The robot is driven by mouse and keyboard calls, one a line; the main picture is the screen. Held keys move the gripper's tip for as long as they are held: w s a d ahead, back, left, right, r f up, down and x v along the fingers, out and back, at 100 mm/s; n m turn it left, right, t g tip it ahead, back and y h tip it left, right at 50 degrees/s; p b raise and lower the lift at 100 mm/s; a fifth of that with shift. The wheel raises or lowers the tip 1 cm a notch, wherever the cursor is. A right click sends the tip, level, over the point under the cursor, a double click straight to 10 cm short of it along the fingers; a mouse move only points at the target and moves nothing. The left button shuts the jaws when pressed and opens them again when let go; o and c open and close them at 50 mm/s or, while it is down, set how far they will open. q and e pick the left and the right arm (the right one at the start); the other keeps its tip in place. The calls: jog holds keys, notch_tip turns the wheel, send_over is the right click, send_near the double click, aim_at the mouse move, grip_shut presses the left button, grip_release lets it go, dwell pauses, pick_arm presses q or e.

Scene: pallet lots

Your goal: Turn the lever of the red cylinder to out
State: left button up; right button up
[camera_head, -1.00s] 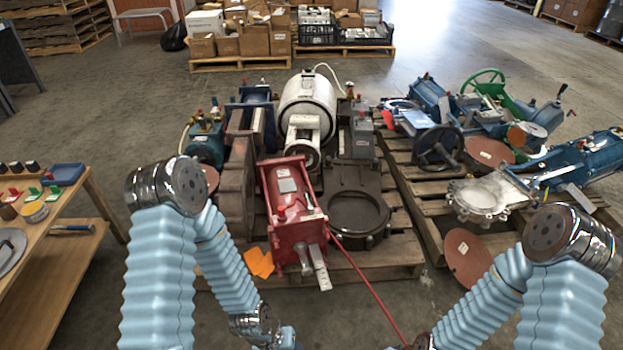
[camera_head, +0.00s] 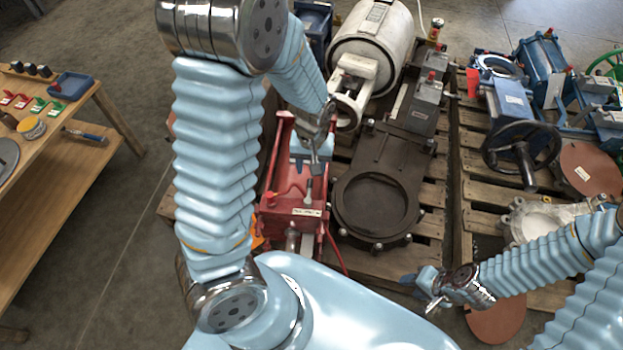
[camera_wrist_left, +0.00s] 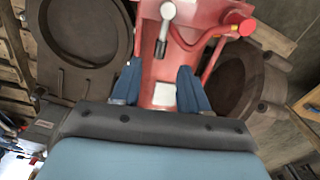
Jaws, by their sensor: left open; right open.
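The red cylinder (camera_head: 283,188) lies on a pallet below my left arm, with a red tube and a small pale label at its near end. A short grey lever (camera_head: 308,190) stands on it. In the left wrist view the lever (camera_wrist_left: 163,28) shows at the top of the red body (camera_wrist_left: 205,15), just beyond the fingertips. My left gripper (camera_head: 318,160) is over the cylinder. Its two blue fingers (camera_wrist_left: 160,85) are apart with nothing gripped, a white plate beneath them. My right gripper (camera_head: 428,290) is open and empty at lower right. The lever's marking is too small to read.
A dark flanged valve (camera_head: 425,165) stands close right of the cylinder, with a white tank (camera_head: 370,50) behind. A black handwheel (camera_head: 555,150) is on the right pallet. A wooden table (camera_head: 75,105) with small parts is at left; bare floor lies between.

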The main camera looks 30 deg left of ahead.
aim_at(310, 183)
pick_arm(q)
notch_tip(310, 183, down, 6)
jog(key=shift+s+a+f+b, duration=0.1)
jog(key=shift+f+b, duration=0.15)
jog(key=shift+b, duration=0.2)
grip_shut()
